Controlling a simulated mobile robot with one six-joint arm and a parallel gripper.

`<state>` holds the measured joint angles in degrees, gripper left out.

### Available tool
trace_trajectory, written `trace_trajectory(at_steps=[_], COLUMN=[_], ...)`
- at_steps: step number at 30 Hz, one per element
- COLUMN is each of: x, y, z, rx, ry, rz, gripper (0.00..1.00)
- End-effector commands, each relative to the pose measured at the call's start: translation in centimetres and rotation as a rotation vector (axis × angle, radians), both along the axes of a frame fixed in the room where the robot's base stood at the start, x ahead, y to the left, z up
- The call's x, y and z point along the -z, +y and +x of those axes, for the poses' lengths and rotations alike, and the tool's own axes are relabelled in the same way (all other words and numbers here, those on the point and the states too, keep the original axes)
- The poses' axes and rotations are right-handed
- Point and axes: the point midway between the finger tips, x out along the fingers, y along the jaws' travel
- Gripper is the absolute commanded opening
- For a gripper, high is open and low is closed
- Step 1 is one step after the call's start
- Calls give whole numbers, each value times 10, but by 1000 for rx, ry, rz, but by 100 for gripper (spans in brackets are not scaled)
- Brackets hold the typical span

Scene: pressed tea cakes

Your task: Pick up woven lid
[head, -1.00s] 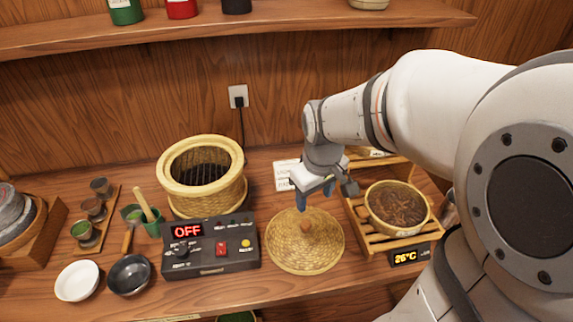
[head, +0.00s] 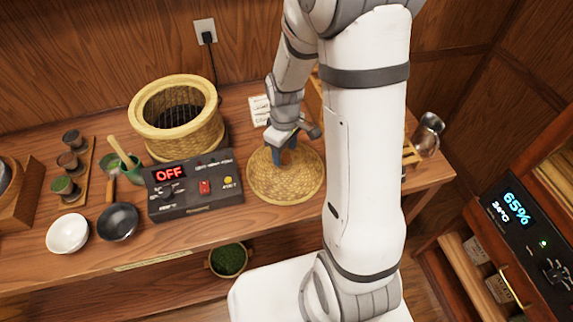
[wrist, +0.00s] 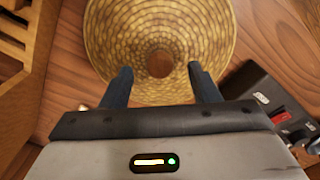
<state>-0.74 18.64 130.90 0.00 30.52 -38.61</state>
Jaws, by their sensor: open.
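The woven lid (head: 262,180) is a round straw-coloured disc lying flat on the wooden counter, right of the control box. Its brown knob (wrist: 160,63) shows in the wrist view, near the middle of the lid (wrist: 120,30). My gripper (head: 285,157) is over the lid, its blue fingers pointing down. In the wrist view my gripper (wrist: 161,78) is open, with its two fingers apart on either side of the knob in the picture. It holds nothing. In the head view the knob is hidden by my gripper, and I cannot tell the exact height of the fingertips.
The woven basket (head: 215,132) stands open behind the control box (head: 194,186), which reads OFF. A white bowl (head: 67,233) and a dark pan (head: 118,222) sit at left. A wooden rack (wrist: 14,70) is close beside the lid. A metal pitcher (head: 428,133) stands at right.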

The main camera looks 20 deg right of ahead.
Motion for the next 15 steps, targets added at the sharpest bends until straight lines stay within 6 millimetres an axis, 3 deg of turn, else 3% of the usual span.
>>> trace_trajectory(at_steps=[3,11,15], x=[9,10,10], y=[0,-1,-1], z=[0,0,0], rx=[1,2,2], ry=[1,-1,-1], rz=[0,0,0], gripper=[55,54,43])
